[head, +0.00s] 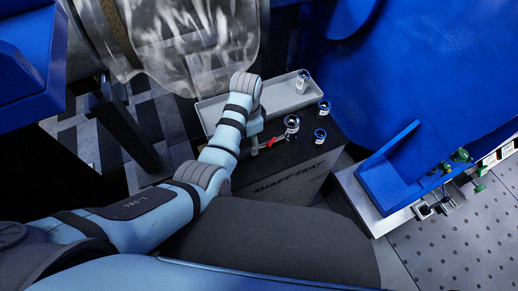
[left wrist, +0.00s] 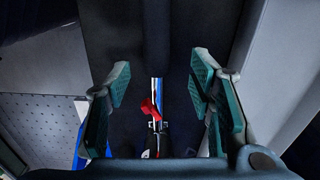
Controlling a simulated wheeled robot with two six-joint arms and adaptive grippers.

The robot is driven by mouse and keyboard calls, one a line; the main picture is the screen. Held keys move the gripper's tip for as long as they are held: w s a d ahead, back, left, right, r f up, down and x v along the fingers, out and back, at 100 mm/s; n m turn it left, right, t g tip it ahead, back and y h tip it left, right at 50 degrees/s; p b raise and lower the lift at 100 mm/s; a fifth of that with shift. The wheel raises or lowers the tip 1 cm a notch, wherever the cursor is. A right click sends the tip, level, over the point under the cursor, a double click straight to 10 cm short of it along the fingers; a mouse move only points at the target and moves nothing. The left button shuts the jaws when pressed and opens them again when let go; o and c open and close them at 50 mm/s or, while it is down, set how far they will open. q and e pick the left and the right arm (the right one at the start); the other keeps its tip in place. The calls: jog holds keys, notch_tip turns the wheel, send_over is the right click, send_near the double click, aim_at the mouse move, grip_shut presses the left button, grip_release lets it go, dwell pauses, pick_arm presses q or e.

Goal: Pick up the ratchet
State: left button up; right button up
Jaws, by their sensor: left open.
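The ratchet (head: 270,143) shows as a thin silver and red tool on top of a dark box, partly hidden by my left arm. In the left wrist view the ratchet (left wrist: 157,91) is a bright shaft with a red part, lying lengthwise between the two fingers; its lower end is hidden by the gripper body. My left gripper (left wrist: 160,82) is open, with a green-padded finger on each side and a gap to the shaft on both sides. In the head view my left gripper (head: 254,143) is over the box, at the ratchet's left end. My right gripper is not in view.
The dark box (head: 285,182) carries lettering on its front. A grey tray (head: 232,103) lies behind the gripper with a small container (head: 302,82) in it. Several small round containers (head: 320,136) stand close to the ratchet's right.

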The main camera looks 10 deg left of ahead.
aim_at(248, 150)
pick_arm(q)
jog(key=f, duration=0.1)
jog(key=f+b, duration=0.1)
jog(key=f, duration=0.1)
jog(key=s+f, duration=0.1)
jog(key=shift+a+f, duration=0.25)
jog(key=shift+f, duration=0.1)
grip_shut()
jog(key=shift+w+r, duration=0.1)
jog(key=shift+w, duration=0.05)
